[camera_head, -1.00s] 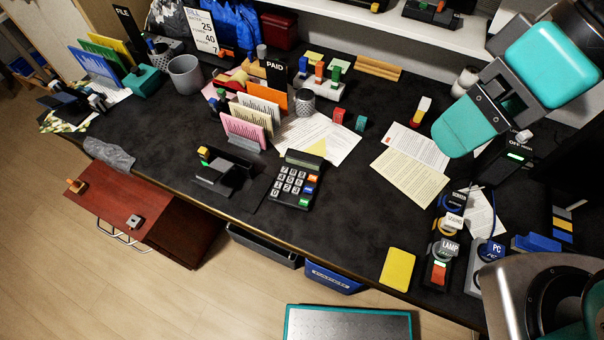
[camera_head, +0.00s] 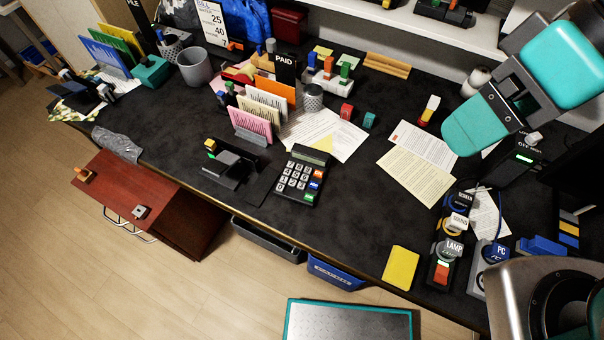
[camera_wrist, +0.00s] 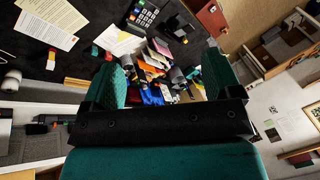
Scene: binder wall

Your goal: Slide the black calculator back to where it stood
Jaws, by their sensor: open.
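The black calculator (camera_head: 302,176) lies on the dark desk top (camera_head: 345,215), near its front edge and left of the middle. Its keys are pale, with a few coloured ones on its right side. It also shows small at the top of the wrist view (camera_wrist: 146,14). My gripper (camera_wrist: 165,75) is open and empty in the wrist view, with two teal fingers apart. It is high over the desk and well away from the calculator. In the head view my teal arm is at the upper right, and the fingertips cannot be made out.
A black stand (camera_head: 232,165) is just left of the calculator. Upright paper holders (camera_head: 262,115) and a white sheet (camera_head: 330,135) lie behind it. A cream sheet (camera_head: 415,177), a yellow pad (camera_head: 400,268) and labelled switches (camera_head: 446,250) are to the right. Bare desk lies between.

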